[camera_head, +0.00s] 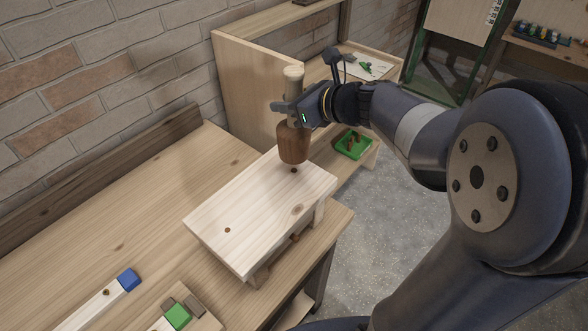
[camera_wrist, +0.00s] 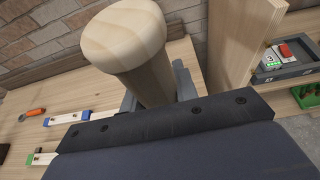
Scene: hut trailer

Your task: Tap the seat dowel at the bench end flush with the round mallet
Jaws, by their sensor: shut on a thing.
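The round mallet (camera_head: 294,143) has a dark brown head and a pale wooden handle. My gripper (camera_head: 291,112) is shut on its handle and holds it upright, head down. The handle's pale end (camera_wrist: 124,35) fills the upper middle of the wrist view. The small bench (camera_head: 262,205) stands on the worktable with a pale top. A dark round dowel end (camera_head: 293,170) shows in the bench top just below the mallet head. I cannot tell whether the head touches it, or how far it stands up. Another brown round spot (camera_head: 227,230) is at the bench's near end.
A blue-ended pale strip (camera_head: 128,279) and a green block (camera_head: 177,316) lie on the worktable (camera_head: 120,247) at the front left. A green tray (camera_head: 354,145) with brown pieces is beyond the bench. A wooden upright panel (camera_head: 240,95) stands behind the mallet, near the brick wall.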

